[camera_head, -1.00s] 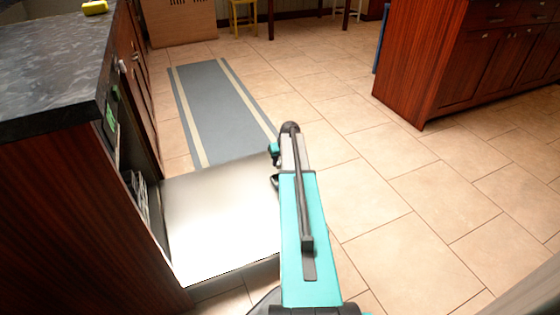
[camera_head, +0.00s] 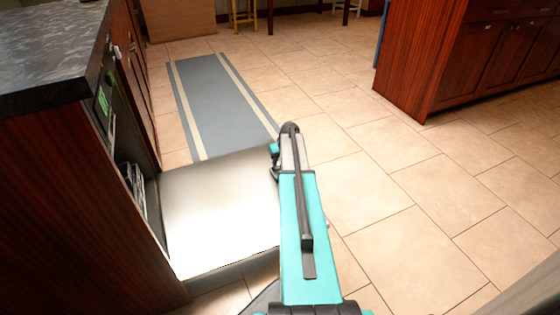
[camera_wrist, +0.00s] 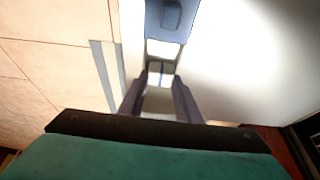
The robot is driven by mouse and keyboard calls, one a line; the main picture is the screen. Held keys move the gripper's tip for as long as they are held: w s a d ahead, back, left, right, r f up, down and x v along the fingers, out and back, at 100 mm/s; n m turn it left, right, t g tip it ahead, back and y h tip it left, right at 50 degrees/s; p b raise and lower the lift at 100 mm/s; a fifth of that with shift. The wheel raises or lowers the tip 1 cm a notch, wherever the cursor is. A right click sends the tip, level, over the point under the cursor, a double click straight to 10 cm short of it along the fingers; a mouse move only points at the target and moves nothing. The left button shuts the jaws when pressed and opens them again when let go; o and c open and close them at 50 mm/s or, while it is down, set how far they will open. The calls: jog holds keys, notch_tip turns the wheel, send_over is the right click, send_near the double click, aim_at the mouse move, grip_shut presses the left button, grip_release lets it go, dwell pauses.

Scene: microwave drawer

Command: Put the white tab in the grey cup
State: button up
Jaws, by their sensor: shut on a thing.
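My gripper (camera_wrist: 160,78) shows in the wrist view with its two dark fingers close together. They are shut on a small pale block, the white tab (camera_wrist: 159,69). Just beyond the fingertips is a blue-grey fitting (camera_wrist: 170,20) with a raised dark square on it, on the bright open door. The grey cup seems to be part of this fitting, but I cannot make out its opening. In the head view my gripper (camera_head: 275,162) is at the right edge of the door, mostly hidden by my arm, and the tab and cup do not show.
The open appliance door (camera_head: 215,215) lies flat below the dark counter (camera_head: 50,55), with a rack (camera_head: 138,185) inside. A grey striped mat (camera_head: 220,105) lies beyond it. Tiled floor (camera_head: 390,220) is clear to the right, up to a wooden cabinet (camera_head: 450,60).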

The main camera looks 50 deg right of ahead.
aim_at(279, 167)
jog(key=shift+f, duration=1.75)
jog(key=shift+f, duration=0.25)
jog(key=o, duration=1)
jog(key=shift+o, duration=0.2)
jog(key=shift+a, duration=0.1)
jog(key=shift+o, duration=0.3)
jog(key=shift+a, duration=0.1)
jog(key=shift+d+r+p, duration=0.2)
jog(key=shift+r+p, duration=2.3)
jog(key=shift+r, duration=1.65)
